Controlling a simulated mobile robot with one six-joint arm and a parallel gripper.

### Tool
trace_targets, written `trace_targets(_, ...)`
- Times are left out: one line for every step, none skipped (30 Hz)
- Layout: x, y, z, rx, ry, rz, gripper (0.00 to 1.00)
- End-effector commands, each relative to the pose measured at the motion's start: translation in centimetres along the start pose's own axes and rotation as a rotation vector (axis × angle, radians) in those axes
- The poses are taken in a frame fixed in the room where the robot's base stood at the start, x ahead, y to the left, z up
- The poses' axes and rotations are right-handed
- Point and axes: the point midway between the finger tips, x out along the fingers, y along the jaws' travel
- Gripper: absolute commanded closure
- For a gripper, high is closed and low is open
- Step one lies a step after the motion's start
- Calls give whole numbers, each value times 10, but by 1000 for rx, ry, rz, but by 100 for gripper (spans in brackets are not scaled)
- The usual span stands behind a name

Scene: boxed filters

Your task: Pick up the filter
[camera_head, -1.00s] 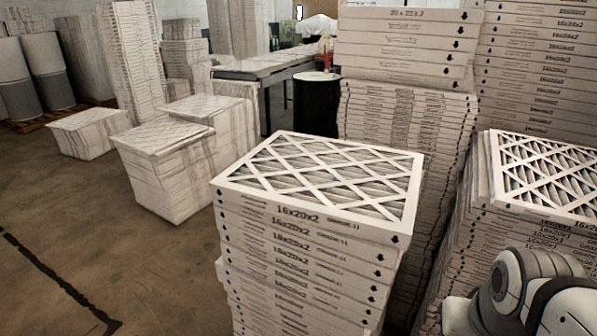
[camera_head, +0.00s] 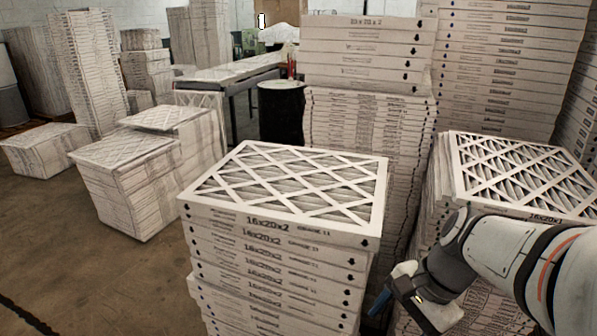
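The top filter (camera_head: 287,186) lies flat on the near stack, a white cardboard frame with a diamond lattice over grey pleats. Its front edge is printed 16x20x2.
Another stack with a lattice-topped filter (camera_head: 520,172) stands at the right, behind my arm. Tall stacks (camera_head: 368,110) rise behind the near one. A black drum (camera_head: 281,112) and a table (camera_head: 225,76) stand farther back. Open floor (camera_head: 60,240) lies at the left.

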Motion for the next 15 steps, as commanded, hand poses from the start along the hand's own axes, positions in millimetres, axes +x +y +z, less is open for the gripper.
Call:
trace_targets(2, -9, -4, 215, -105, -14, 34)
trace_targets(2, -15, -6, 349, -171, -24, 34)
trace_targets(1, -24, -9, 525, -259, -32, 34)
trace_targets(-1, -32, -13, 654, -327, -35, 34)
trace_targets(-2, -39, -17, 782, -398, -34, 34)
trace_targets(-6, -49, -25, 949, -495, -30, 34)
trace_targets(-9, -56, -32, 1070, -572, -23, 34)
trace_targets(-13, -63, -40, 1187, -649, -14, 34)
trace_targets(-18, -71, -51, 1334, -754, 4, 34)
trace_targets(-22, -77, -61, 1435, -831, 19, 34)
trace_targets(-27, -82, -71, 1530, -909, 38, 34)
trace_targets(-33, -88, -85, 1642, -1010, 64, 34)
trace_targets(-37, -90, -95, 1716, -1082, 86, 34)
trace_targets(-41, -93, -105, 1780, -1151, 109, 34)
trace_targets(-46, -95, -117, 1854, -1237, 137, 34)
